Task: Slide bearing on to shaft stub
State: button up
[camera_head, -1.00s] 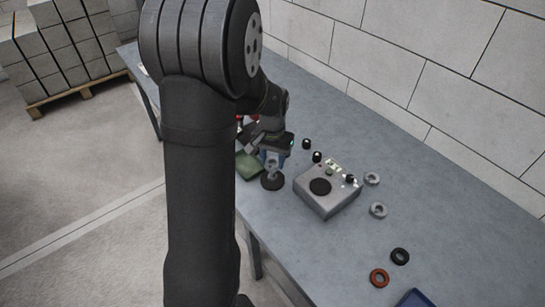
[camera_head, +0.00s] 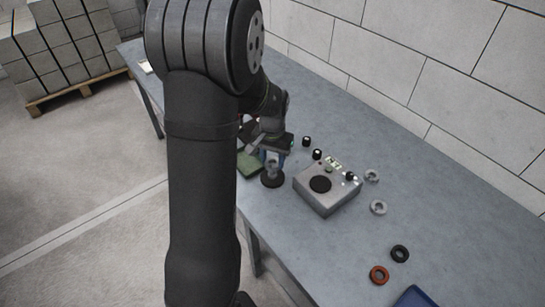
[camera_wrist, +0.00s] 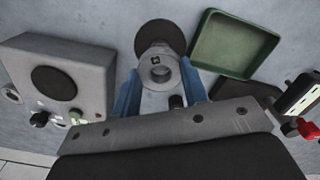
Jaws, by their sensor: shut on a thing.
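The shaft stub's dark round base (camera_head: 271,180) stands on the bench under my gripper, left of the grey box. In the wrist view this dark disc (camera_wrist: 160,34) lies just beyond the fingers. My gripper (camera_wrist: 160,84) has two blue fingers, shut on a grey ring-shaped bearing (camera_wrist: 171,72) with its hole facing the camera. In the head view my gripper (camera_head: 272,158) is small and partly hidden by my arm. The bearing lines up closely with the stub, which is mostly hidden behind it. I cannot tell whether the bearing is around the stub or just above it.
A grey box (camera_head: 325,196) with a dark round top patch and knobs stands close by on the right. A green tray (camera_wrist: 232,42) lies on the other side. Grey rings (camera_head: 378,208), a black ring (camera_head: 400,254) and an orange ring (camera_head: 379,275) lie farther along the bench.

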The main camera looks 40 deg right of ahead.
jog(key=shift+f, duration=0.65)
jog(key=o, duration=1.2)
notch_tip(320, 180, up, 17)
jog(key=shift+r, duration=0.2)
jog(key=shift+f, duration=0.1)
dwell(0.5)
notch_tip(320, 180, down, 17)
jog(key=shift+f, duration=0.2)
jog(key=shift+r, duration=0.15)
dwell(0.4)
